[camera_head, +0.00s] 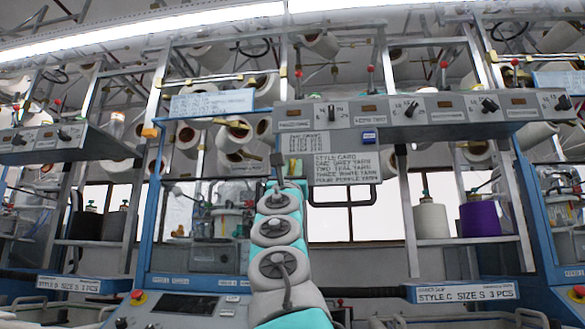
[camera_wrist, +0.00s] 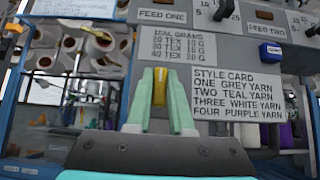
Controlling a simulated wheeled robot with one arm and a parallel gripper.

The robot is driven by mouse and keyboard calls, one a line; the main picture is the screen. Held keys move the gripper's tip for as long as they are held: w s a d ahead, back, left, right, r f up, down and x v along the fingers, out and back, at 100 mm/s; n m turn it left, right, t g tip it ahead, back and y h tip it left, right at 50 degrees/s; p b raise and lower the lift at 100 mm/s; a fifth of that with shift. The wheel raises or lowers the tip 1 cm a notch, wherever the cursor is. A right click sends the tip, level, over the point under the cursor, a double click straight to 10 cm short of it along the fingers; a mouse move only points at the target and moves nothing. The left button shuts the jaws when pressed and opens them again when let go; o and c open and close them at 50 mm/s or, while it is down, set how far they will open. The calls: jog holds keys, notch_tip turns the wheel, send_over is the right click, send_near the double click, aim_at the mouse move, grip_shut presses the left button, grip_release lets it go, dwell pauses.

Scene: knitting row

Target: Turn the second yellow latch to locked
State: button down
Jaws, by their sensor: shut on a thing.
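My gripper (camera_wrist: 159,100) has its two pale green fingers shut on a yellow latch (camera_wrist: 159,87), which stands upright between them in the wrist view. The latch is in front of the machine, just below the dial-grams card (camera_wrist: 178,45) and left of the style card (camera_wrist: 238,93). I cannot tell which marking the latch points to.
A grey control panel (camera_head: 420,108) with black knobs spans above. A blue button box (camera_wrist: 271,51) sits right of the latch. A white cone (camera_head: 432,219) and a purple cone (camera_head: 479,218) stand on the right shelf. A blue upright (camera_head: 147,220) stands left of my arm.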

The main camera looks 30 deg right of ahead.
jog(key=shift+m+g+h, duration=0.3)
jog(key=shift+m+h, duration=0.1)
jog(key=shift+m, duration=0.1)
jog(key=m+g+h+p, duration=0.1)
jog(key=m+g, duration=0.1)
jog(key=m+g+h+p, duration=0.1)
jog(key=m+h, duration=0.1)
jog(key=m, duration=0.1)
jog(key=m+g+h+p, duration=0.2)
jog(key=shift+w+a+r+m+g, duration=0.1)
jog(key=shift+r+m+g, duration=0.2)
jog(key=shift+r+m, duration=0.1)
jog(key=m+g+p, duration=0.1)
jog(key=m+g+h, duration=0.1)
jog(key=m+g, duration=0.1)
jog(key=shift+f+m+p, duration=0.3)
jog(key=shift+f+p, duration=0.05)
jog(key=shift+p, duration=0.05)
jog(key=shift+m+g, duration=0.4)
jog(key=shift+m, duration=0.2)
jog(key=shift+h, duration=0.3)
jog(key=shift+m+g+p, duration=0.3)
jog(key=shift+m+g, duration=0.4)
jog(key=shift+m, duration=0.1)
jog(key=shift+f+m+g, duration=0.1)
jog(key=shift+m+g, duration=0.2)
jog(key=shift+g, duration=0.2)
